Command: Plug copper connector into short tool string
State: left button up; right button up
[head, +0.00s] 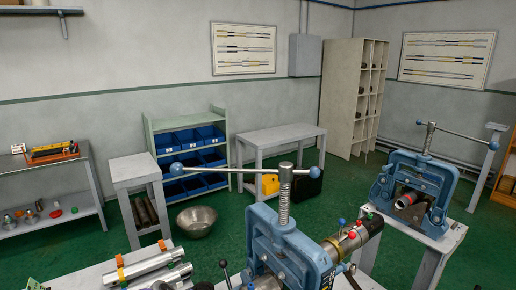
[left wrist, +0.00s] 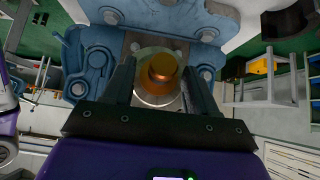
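In the left wrist view my left gripper (left wrist: 158,68) has its two dark fingers wide apart, one on each side of a round, copper-coloured piece (left wrist: 162,70). That piece is seen end-on, inside a wider brassy and silver ring, and looks narrower than the gap. I cannot tell whether the fingers touch the ring. A blue vise (left wrist: 97,55) lies behind it. Neither gripper shows in the head view.
A second blue vise (head: 416,185) with a tube in it stands on a table at the right. Silver pipes (head: 150,268) lie on the near left table. A metal bowl (head: 196,221) sits on the green floor. A blue-bin rack (head: 190,146) stands behind.

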pick_arm(q)
jog(key=shift+a, duration=0.1)
jog(key=p+v, duration=0.1)
jog(key=v, duration=0.6)
jog(key=s+f+n+g+y, duration=0.1)
jog(key=s+f+n, duration=0.2)
jog(key=f, duration=0.6)
jog(key=s+f+n+g+y, duration=0.1)
jog(key=s+f+n, duration=0.15)
jog(key=f, duration=0.75)
jog(key=s+d+f+n+g, duration=0.1)
jog(key=s+d+f+n, duration=0.1)
jog(key=s+f+n, duration=0.2)
jog(key=s+d+f+n+g, duration=0.1)
jog(key=s+d+f+n, duration=0.2)
jog(key=s+f, duration=0.7)
jog(key=shift+s+f+n+y, duration=0.15)
jog(key=shift+s+n+y, duration=0.3)
jog(key=shift+n, duration=0.3)
